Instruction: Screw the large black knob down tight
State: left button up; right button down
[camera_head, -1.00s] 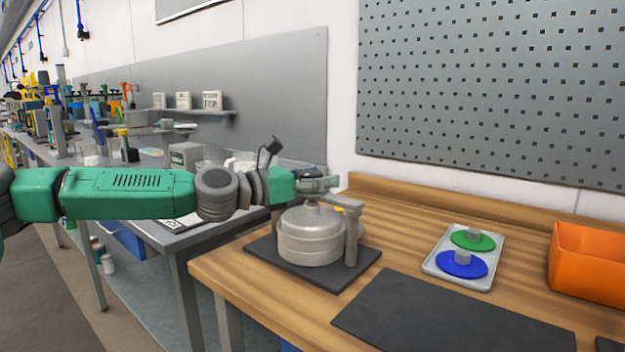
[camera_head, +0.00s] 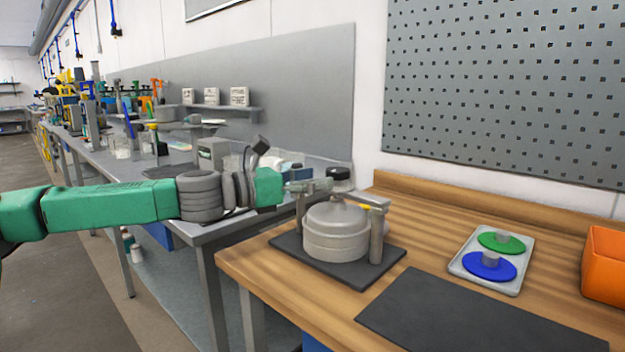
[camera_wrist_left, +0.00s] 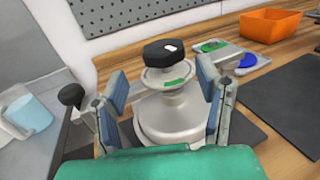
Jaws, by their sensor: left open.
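The large black knob (camera_head: 339,173) sits above a silver lidded drum (camera_head: 336,235), on top of its centre. My left gripper (camera_head: 310,187) reaches in from the left at the height of the drum's top bar. In the wrist view its two blue-padded fingers (camera_wrist_left: 163,88) are spread open, one each side of the collar, with the knob beyond them. I cannot tell whether they touch anything. The right gripper is out of view.
The drum stands on a dark mat (camera_head: 290,246), with upright posts and a top bar (camera_head: 362,199) beside it. A tray (camera_head: 512,290) with green and blue discs, an orange bin (camera_head: 605,262) and an empty dark mat (camera_head: 470,320) lie to the right.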

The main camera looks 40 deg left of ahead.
pick_arm(q)
jog(key=shift+o, duration=0.5)
jog(key=shift+p, duration=0.3)
jog(key=m+y+p, duration=0.1)
jog(key=m+p, duration=0.1)
jog(key=p, duration=0.1)
jog(key=a+m+y+p, duration=0.1)
jog(key=m+p, duration=0.1)
jog(key=w+a+m+y+p, duration=0.1)
jog(key=m+p, duration=0.1)
jog(key=p, duration=0.1)
jog(key=shift+r+g+p, duration=0.1)
jog(key=shift+g+p, duration=0.25)
jog(key=shift+g, duration=0.05)
jog(key=s+a+f+m+y+p, duration=0.1)
jog(key=s+a+m+y+p, duration=0.1)
jog(key=m+p, duration=0.6)
jog(key=m+t+h+p, duration=0.1)
jog(key=m+h+p, duration=0.3)
jog(key=m, duration=1.7)
send_near(327, 175)
jog(key=x, duration=1.2)
jog(key=shift+w+d+b, duration=0.1)
jog(key=shift+w+b, duration=0.2)
jog(key=shift+b, duration=0.05)
jog(key=shift+c, duration=0.3)
